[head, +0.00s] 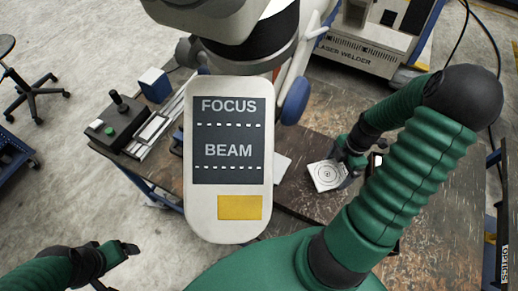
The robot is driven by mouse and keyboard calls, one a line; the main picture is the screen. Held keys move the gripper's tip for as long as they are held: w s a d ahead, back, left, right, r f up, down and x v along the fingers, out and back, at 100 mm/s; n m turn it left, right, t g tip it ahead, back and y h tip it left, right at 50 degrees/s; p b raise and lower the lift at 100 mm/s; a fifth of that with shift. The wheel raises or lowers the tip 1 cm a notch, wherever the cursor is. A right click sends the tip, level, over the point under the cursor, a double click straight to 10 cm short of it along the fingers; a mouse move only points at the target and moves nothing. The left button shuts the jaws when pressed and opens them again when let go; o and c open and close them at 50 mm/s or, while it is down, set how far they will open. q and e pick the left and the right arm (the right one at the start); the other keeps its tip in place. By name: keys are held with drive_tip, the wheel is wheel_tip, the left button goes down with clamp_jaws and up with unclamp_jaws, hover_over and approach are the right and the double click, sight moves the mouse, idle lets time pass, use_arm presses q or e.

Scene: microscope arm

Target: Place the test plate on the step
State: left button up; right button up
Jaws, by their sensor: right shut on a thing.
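The test plate (325,177) is a small white square with dark concentric rings on its face. My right gripper (346,168) is shut on its right side, above the brown worktable (440,190). I cannot tell whether the plate touches the surface beneath it. A dark raised slab (308,205) that may be the step lies under and around the plate, partly hidden by the microscope panel. My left gripper (130,249) is low at the left, away from the table, and its jaw opening is unclear.
The microscope head with its FOCUS/BEAM panel (228,205) blocks the middle of the view. A pale flat piece (281,168) lies left of the plate. A control box (117,122) stands at the table's left. A laser welder (360,50) stands behind.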

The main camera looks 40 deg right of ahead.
drive_tip(key=w+a, duration=0.2)
drive_tip(key=w, duration=0.1)
drive_tip(key=shift+w+a+r, duration=0.25)
drive_tip(key=shift+a+r, duration=0.15)
drive_tip(key=p, duration=0.1)
hover_over(285, 159)
drive_tip(key=shift+s+d+f, duration=0.15)
drive_tip(key=shift+s+d, duration=0.05)
drive_tip(key=shift+d, duration=0.15)
drive_tip(key=shift+w+a+f, duration=0.15)
drive_tip(key=shift+w, duration=0.05)
wheel_tip(285, 159, down, 3)
drive_tip(key=shift+a+r+p, duration=0.1)
drive_tip(key=shift+r+p, duration=0.05)
drive_tip(key=shift+p, duration=0.2)
drive_tip(key=shift+f, duration=0.35)
drive_tip(key=o, duration=1.7)
drive_tip(key=shift+d, duration=0.2)
drive_tip(key=shift+c, duration=0.2)
use_arm(q)
drive_tip(key=shift+v, duration=1.1)
use_arm(e)
drive_tip(key=shift+o, duration=0.4)
use_arm(q)
drive_tip(key=shift+s+a, duration=0.15)
drive_tip(key=shift+a, duration=0.05)
use_arm(e)
drive_tip(key=shift+a, duration=0.1)
